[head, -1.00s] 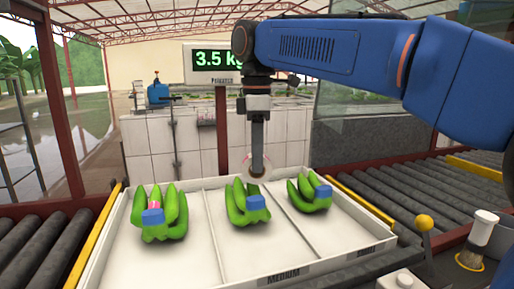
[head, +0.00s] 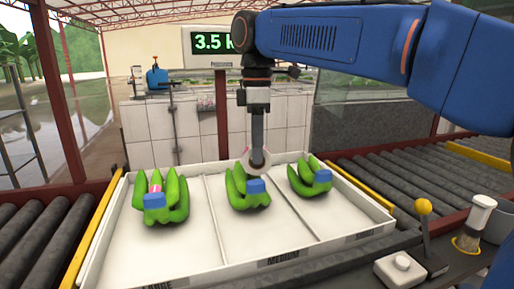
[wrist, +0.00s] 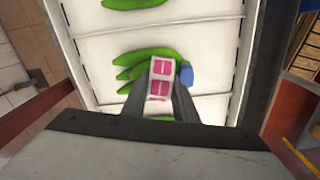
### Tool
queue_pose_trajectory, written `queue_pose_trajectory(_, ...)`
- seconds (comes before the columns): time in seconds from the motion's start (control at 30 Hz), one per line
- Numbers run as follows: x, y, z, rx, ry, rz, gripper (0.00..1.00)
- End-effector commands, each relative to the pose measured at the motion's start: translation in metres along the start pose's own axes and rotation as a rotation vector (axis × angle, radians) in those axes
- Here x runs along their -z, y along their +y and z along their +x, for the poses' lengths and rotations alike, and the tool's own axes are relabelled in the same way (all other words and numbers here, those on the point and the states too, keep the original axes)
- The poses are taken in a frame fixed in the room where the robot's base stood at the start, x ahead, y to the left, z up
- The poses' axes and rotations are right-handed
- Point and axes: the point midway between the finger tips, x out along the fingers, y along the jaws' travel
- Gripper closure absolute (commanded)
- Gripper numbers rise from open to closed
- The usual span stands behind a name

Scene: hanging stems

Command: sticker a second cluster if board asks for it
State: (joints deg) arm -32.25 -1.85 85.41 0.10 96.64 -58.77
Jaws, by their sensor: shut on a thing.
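My gripper (head: 257,160) is low over the middle banana cluster (head: 248,196). In the wrist view it is shut on a white sticker roll (wrist: 161,82) with pink stickers. The roll overlaps the green cluster (wrist: 140,58) with its blue band (wrist: 186,76); I cannot tell whether they touch. I see no pink sticker on the middle cluster. The left cluster (head: 176,207) carries a pink sticker (head: 155,188) above its blue band. The right cluster (head: 300,182) shows no sticker. The board (head: 207,43) reads 3.5; my arm hides its right part.
The clusters lie in a white three-compartment tray (head: 218,237), with LARGE and MEDIUM labels on its front edge. Roller conveyors (head: 440,180) run at both sides. A yellow-knobbed lever (head: 424,208) and a white button box (head: 401,268) stand at front right.

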Motion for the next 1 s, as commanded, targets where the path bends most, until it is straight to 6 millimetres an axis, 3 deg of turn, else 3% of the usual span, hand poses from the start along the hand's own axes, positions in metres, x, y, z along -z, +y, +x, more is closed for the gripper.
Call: queue_pose_trajectory(1.0, 0.0000, 0.0001, 0.0050, 0.001, -0.001, 0.000, 1.00)
